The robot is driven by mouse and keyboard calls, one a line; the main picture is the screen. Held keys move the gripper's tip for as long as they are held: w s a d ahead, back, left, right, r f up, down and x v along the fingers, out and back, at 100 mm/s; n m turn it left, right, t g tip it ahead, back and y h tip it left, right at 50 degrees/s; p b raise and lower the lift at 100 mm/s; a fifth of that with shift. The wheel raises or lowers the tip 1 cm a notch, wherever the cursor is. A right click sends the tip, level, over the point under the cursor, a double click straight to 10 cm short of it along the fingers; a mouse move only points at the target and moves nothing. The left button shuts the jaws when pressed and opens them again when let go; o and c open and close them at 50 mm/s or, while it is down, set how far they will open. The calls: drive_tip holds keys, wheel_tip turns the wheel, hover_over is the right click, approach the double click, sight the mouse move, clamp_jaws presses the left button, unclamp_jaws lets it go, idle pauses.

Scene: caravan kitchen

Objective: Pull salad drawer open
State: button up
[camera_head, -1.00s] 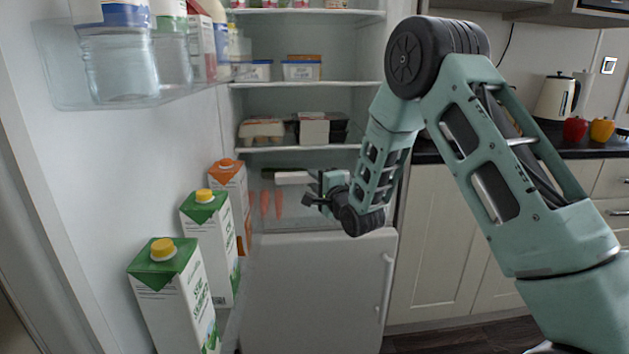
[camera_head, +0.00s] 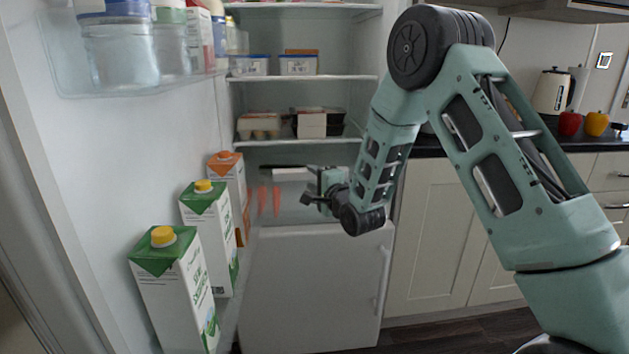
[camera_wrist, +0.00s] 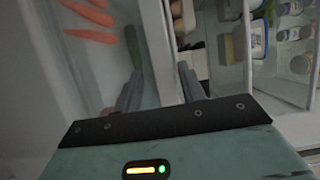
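The salad drawer (camera_head: 292,206) is a clear-fronted bin with a white front strip, low in the fridge compartment under the lowest shelf. Carrots (camera_head: 269,200) show through its left part and also in the wrist view (camera_wrist: 92,36). My gripper (camera_head: 311,200) is at the right part of the drawer front, by the strip. In the wrist view its two fingers (camera_wrist: 160,88) stand apart, on either side of a pale strip (camera_wrist: 157,40) of the drawer. I cannot tell whether both fingers press on it. The drawer looks shut or nearly so.
The open fridge door on the left holds several cartons (camera_head: 167,290) close to the drawer's left side. The lowest shelf (camera_head: 290,143) with eggs (camera_head: 259,126) is just above. The white freezer door (camera_head: 310,290) is below. A counter (camera_head: 430,147) stands right.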

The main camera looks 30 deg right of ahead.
drive_tip(key=shift+r, duration=0.1)
drive_tip(key=s+p, duration=1.1)
drive_tip(key=s, duration=0.6)
drive_tip(key=shift+s+d, duration=0.2)
drive_tip(key=shift+d, duration=0.2)
